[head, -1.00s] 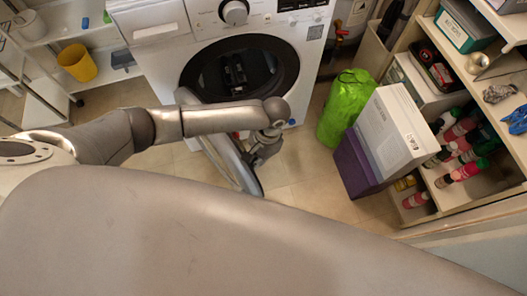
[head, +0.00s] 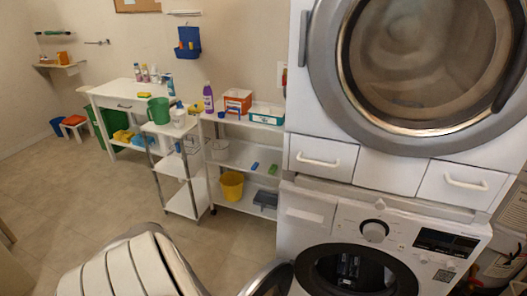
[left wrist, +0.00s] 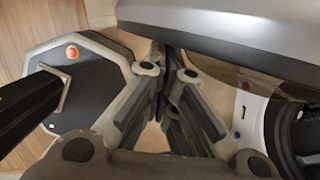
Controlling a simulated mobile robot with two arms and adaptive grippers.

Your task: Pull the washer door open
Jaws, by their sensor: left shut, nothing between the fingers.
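The white washer (head: 320,222) stands at the bottom right of the head view. Its round opening (head: 350,272) is uncovered, and the dark drum inside shows. The door (head: 266,280) is swung out to the left of the opening, and the picture's bottom edge cuts it off. My left gripper (left wrist: 172,80) shows in the left wrist view, shut and empty. The washer's pale front (left wrist: 243,105) and part of a dark round shape are at the right there. Whether the gripper touches the door cannot be told. My right gripper is not in view.
A dryer (head: 300,110) with a closed round door sits above the washer. White shelves (head: 240,153) with a yellow bucket (head: 231,186) stand to its left, beside a small cart (head: 185,205). Open tiled floor (head: 85,200) lies at the left.

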